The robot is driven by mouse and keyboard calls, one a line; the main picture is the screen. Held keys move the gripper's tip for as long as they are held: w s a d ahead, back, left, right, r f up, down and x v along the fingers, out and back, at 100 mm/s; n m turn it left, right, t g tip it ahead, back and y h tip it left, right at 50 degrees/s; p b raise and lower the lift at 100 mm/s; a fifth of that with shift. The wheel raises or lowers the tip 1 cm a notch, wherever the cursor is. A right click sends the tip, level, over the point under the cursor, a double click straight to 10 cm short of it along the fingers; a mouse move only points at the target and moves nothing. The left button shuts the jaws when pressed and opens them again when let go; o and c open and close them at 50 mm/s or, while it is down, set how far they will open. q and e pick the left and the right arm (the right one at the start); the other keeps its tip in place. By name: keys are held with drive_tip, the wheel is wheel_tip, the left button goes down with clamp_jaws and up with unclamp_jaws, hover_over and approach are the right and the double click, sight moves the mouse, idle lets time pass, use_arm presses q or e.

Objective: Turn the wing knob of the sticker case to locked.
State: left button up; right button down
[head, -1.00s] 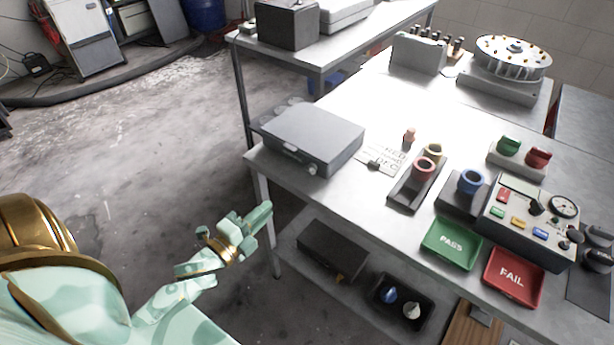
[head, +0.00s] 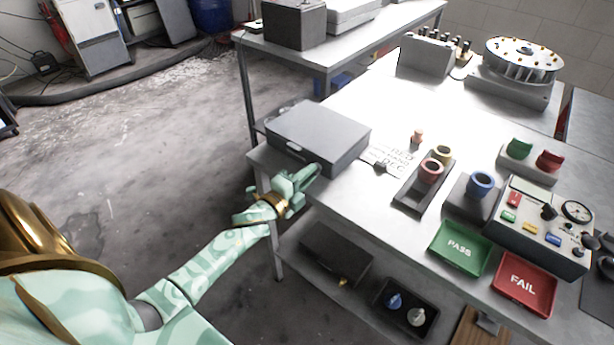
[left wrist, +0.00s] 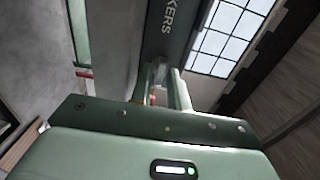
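The sticker case is a flat grey box (head: 318,132) on the near left corner of the worktable. In the left wrist view its dark front face (left wrist: 168,35) carries pale letters ending in "KERS". My left gripper (head: 303,178) is at the front of the case, and its fingers point at the front face. In the left wrist view the two fingers (left wrist: 161,92) stand apart. A small pale piece, seemingly the wing knob (left wrist: 158,74), shows between them. Contact and the knob's angle cannot be told. The gripper hides the knob in the head view. My right gripper is not in view.
Right of the case are a printed card (head: 392,160), a dark tray with two ringed cups (head: 408,196), a green PASS tray (head: 437,252) and a red FAIL tray (head: 497,290). A lower shelf (head: 300,262) lies under the table. Open floor is at the left.

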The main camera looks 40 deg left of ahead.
use_arm(q)
drive_tip(key=shift+c, duration=0.4)
clamp_jaws()
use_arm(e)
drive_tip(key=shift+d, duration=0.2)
